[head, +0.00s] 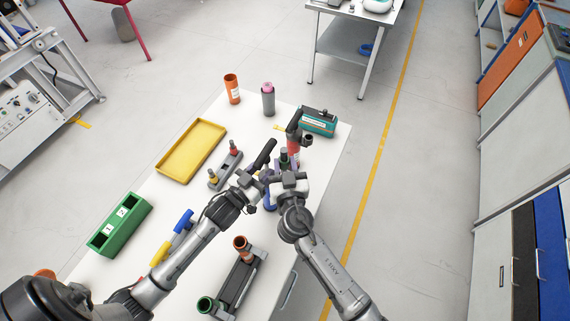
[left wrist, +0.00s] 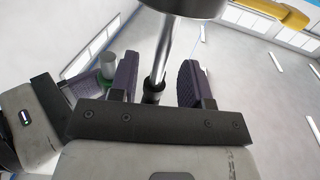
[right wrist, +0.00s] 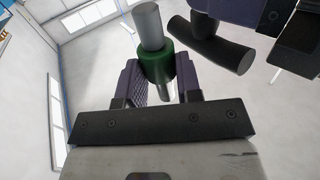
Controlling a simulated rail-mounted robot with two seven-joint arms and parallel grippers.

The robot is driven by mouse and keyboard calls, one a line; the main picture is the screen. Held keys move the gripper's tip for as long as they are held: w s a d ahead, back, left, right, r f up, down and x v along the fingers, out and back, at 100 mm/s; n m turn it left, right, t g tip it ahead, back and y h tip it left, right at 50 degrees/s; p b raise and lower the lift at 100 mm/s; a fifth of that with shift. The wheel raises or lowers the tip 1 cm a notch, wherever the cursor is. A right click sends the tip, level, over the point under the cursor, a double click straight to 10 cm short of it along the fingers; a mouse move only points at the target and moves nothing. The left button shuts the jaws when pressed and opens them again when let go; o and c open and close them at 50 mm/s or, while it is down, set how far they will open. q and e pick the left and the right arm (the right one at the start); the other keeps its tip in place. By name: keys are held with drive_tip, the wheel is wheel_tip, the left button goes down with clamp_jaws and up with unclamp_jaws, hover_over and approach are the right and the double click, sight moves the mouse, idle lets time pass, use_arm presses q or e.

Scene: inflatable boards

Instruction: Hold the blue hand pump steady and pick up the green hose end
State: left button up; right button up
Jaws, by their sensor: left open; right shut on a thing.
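The blue hand pump's body (head: 269,200) shows only partly between my arms; the rest is hidden. Its black handle (head: 265,153) slants above my left gripper (head: 258,178), and appears as a black T-shape in the right wrist view (right wrist: 215,46). In the left wrist view, the metal pump rod (left wrist: 161,50) and a black collar (left wrist: 153,90) stand between the open fingers of my left gripper (left wrist: 157,85). My right gripper (right wrist: 163,85) is shut on the green hose end (right wrist: 157,67), a green collar on a grey tube. It also shows in the left wrist view (left wrist: 107,63).
A red cylinder (head: 293,148) with a black top and a teal box (head: 318,121) stand just beyond my grippers. A yellow tray (head: 193,150), green bin (head: 118,224) and dark rack (head: 238,281) lie on the white table (head: 160,196). Bare table lies between the tray and bin.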

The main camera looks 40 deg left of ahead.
use_arm(q)
drive_tip(key=s, duration=0.9)
drive_tip(key=shift+s+a, duration=0.15)
drive_tip(key=shift+s, duration=0.2)
